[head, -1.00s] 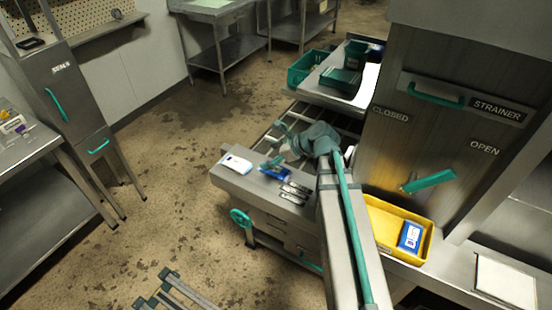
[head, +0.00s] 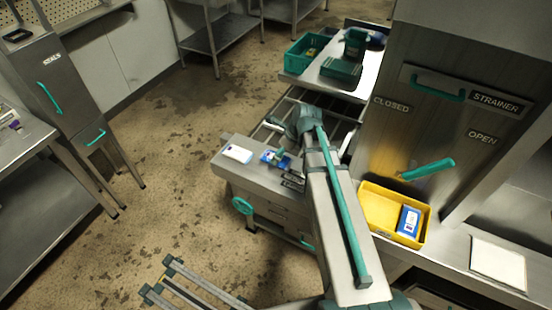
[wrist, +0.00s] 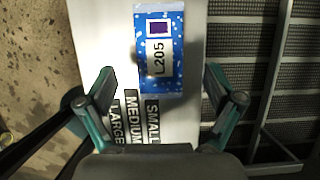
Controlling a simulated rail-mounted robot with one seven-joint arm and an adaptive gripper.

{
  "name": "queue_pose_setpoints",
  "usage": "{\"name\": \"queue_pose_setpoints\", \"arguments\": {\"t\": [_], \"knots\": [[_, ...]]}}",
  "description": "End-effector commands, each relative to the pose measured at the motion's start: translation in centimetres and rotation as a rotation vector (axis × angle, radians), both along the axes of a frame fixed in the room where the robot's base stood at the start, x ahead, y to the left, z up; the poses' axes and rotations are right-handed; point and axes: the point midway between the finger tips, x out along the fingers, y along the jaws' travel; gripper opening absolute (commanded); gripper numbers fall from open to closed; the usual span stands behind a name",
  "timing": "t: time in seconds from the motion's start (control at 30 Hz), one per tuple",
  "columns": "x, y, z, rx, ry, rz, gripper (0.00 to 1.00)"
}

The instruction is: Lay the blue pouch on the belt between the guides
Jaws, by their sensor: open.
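A blue pouch (wrist: 158,50) with white spots and an L205 label lies flat on a pale metal counter (wrist: 180,120). In the head view the pouch (head: 270,157) shows partly, beside my arm. My gripper (wrist: 158,78) is open, its fingers apart on either side of the pouch's near end, with nothing between them that it grips. In the head view my gripper is mostly hidden by the arm. A dark slatted surface (wrist: 248,60) with metal bars runs along the counter's right side; I cannot tell which bars are guides.
SMALL, MEDIUM and LARGE labels (wrist: 133,118) mark the counter's near part. A white item (head: 237,154) lies left of the pouch. A yellow bin (head: 376,222) holds another blue pack (head: 408,220). Green containers (head: 342,69) stand on the far table. A large metal cabinet (head: 425,130) rises at the right.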

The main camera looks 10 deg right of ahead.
Motion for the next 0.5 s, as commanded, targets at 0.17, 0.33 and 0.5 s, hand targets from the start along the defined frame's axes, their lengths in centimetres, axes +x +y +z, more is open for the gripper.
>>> {"name": "queue_pose_setpoints", "arguments": {"t": [0.17,0.33,0.5], "knots": [[0.5,0.6,-1.7,0.001,0.002,0.002,0.92],[0.8,1.0,-3.1,0.001,0.001,0.002,0.92],[0.9,1.1,-3.5,0.0,-0.001,0.001,0.92]]}}
